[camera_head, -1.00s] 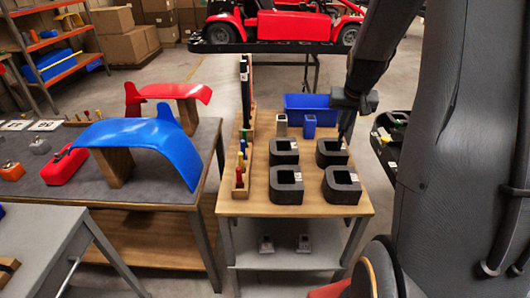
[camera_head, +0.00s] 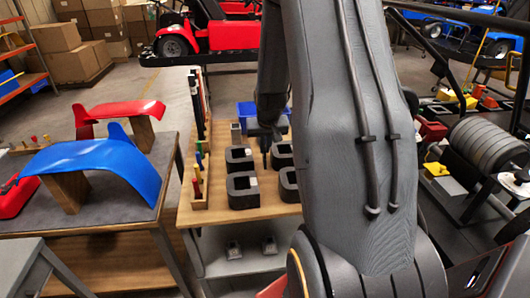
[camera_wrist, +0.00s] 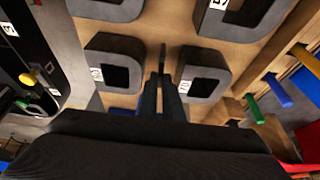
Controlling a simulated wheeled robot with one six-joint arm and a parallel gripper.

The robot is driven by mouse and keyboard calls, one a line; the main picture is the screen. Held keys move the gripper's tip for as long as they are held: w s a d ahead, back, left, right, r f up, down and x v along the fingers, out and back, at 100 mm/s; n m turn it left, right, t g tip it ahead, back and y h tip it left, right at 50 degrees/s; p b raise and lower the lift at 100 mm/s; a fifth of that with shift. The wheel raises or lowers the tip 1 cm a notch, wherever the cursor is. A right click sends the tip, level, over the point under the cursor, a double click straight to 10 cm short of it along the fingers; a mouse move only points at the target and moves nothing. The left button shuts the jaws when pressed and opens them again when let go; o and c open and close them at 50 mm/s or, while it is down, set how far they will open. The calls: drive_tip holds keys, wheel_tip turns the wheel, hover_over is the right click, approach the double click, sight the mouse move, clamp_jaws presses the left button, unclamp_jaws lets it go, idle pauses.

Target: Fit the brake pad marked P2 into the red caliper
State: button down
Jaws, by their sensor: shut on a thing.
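My gripper (camera_head: 265,140) hangs over the wooden table between dark square holders, pointing down. In the wrist view its fingers (camera_wrist: 162,90) are close together on a thin dark piece (camera_wrist: 162,55), seen edge-on. No mark on that piece can be read, so I cannot tell whether it is the P2 pad. The holders (camera_head: 243,189) have square openings and white labels; one also shows in the wrist view (camera_wrist: 115,50). A red part (camera_head: 432,131) is at the right in the head view, near a stack of grey discs; I cannot tell if it is the caliper.
The wooden table (camera_head: 232,217) has a rack of coloured-handled tools (camera_head: 198,175) on its left. A blue bin (camera_head: 248,110) stands at its back. A grey-topped bench with a blue fender (camera_head: 100,160) is left. My arm hides the table's right side.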

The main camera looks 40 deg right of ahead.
sight(265, 153)
drive_tip(key=shift+f, duration=1.45)
drive_tip(key=c, duration=2.4)
unclamp_jaws()
drive_tip(key=shift+f, duration=0.15)
drive_tip(key=o, duration=0.5)
